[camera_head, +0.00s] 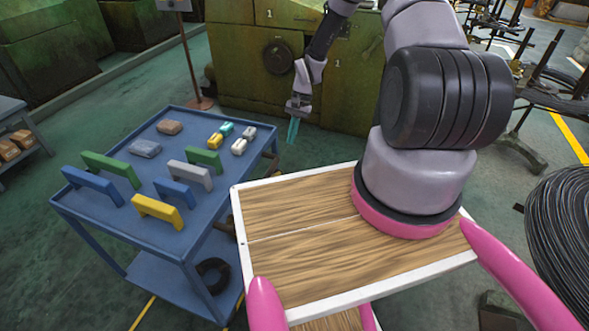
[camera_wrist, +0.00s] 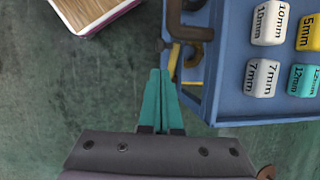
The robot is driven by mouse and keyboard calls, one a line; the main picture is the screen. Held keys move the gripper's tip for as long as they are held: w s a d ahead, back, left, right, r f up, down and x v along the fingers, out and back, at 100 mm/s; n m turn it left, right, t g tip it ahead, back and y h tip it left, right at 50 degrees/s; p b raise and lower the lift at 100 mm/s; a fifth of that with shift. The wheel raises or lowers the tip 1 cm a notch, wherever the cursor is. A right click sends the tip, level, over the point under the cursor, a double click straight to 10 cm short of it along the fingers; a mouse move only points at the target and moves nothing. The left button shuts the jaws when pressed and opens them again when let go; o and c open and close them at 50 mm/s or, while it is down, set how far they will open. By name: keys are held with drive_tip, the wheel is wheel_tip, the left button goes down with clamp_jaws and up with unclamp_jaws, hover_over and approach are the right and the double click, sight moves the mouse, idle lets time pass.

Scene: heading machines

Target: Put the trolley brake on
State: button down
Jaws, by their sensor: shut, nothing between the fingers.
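The blue trolley (camera_head: 135,235) stands left of centre in the head view, loaded with blocks and handles. Its edge shows at the right of the wrist view (camera_wrist: 228,85). My gripper (camera_head: 292,140) is beyond the trolley's far right corner, pointing down, empty. In the wrist view its teal fingers (camera_wrist: 160,75) are together over the floor, just left of the trolley's side. A brown bent bar (camera_wrist: 188,32) sticks out from that side. A yellow piece (camera_wrist: 193,76) shows below it, close to the fingers; I cannot tell if it is the brake. No brake is clearly identifiable.
My wooden-topped base (camera_head: 290,205) is close to the trolley's right side. A green machine (camera_head: 300,85) stands behind my gripper. A post (camera_head: 190,65) rises behind the trolley. A wire coil (camera_head: 560,230) and a rack (camera_head: 545,90) are at the right. Floor shows between trolley and machine.

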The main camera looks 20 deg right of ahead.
drive_tip(key=shift+d, duration=0.15)
drive_tip(key=x, duration=1.4)
drive_tip(key=shift+s+a+f, duration=0.65)
drive_tip(key=shift+s+f, duration=0.2)
drive_tip(key=shift+f, duration=0.1)
drive_tip(key=shift+w+d+r, duration=0.1)
drive_tip(key=shift+w+r, duration=0.1)
drive_tip(key=shift+r, duration=0.35)
wheel_tip(320, 180, up, 13)
drive_tip(key=d, duration=0.2)
drive_tip(key=shift+w+d+f, duration=0.1)
drive_tip(key=shift+w+d, duration=0.05)
